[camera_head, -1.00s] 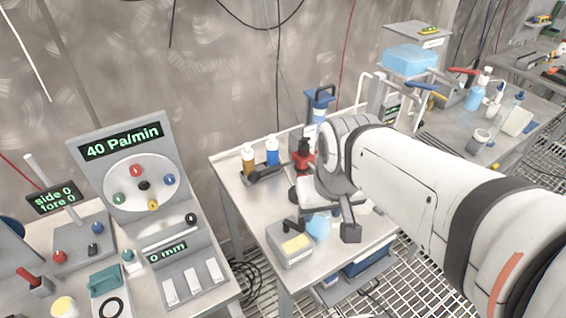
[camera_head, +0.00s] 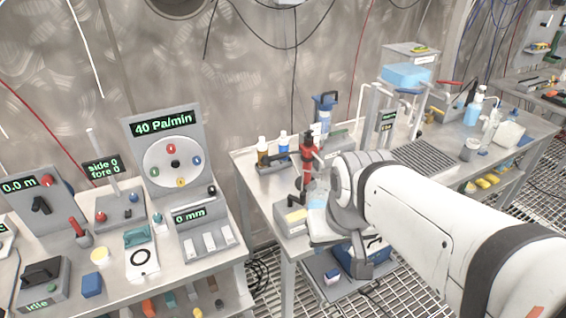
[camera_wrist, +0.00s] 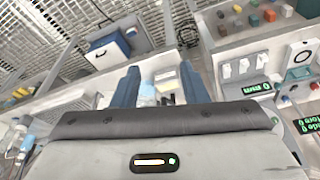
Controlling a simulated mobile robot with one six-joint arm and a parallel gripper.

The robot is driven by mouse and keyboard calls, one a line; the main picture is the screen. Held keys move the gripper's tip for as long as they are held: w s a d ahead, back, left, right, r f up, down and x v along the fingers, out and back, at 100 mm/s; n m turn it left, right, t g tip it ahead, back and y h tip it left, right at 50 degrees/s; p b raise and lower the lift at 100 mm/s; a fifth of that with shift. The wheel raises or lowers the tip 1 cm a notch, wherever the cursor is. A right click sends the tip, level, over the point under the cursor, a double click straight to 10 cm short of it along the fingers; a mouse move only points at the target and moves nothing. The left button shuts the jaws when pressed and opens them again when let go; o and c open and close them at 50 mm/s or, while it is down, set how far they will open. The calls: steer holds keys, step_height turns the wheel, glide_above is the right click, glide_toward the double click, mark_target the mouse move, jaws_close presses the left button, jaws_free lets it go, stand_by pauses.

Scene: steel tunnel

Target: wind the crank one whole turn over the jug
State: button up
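A red upright fitting (camera_head: 308,155) stands on the middle table with a dark arm reaching left from it. It may carry the crank, but I cannot make out a crank handle for certain. A pale blue vessel (camera_head: 318,197), possibly the jug, is low beside it and partly hidden by my gripper. My gripper (camera_wrist: 160,88) is open, with its two blue-grey fingers apart in the wrist view. A pale blue thing (camera_wrist: 147,94) shows between the fingers, beyond them; I see no grip on it. In the head view my wrist hides part of the table's front.
A grey box with a cream top (camera_head: 294,217) sits at the table's left front. Amber and blue-labelled bottles (camera_head: 263,150) stand behind. A control bench (camera_head: 205,263) is left, across a gap. A blue case (camera_head: 350,258) is on the lower shelf.

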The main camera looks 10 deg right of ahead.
steer(key=n+g+h+b, duration=0.3)
steer(key=n+h, duration=0.2)
steer(key=n, duration=1.3)
glide_above(303, 194)
steer(key=a, duration=0.3)
step_height(303, 194, down, 8)
steer(key=shift+y, duration=0.3)
steer(key=x, duration=0.7)
steer(key=shift+d, duration=0.25)
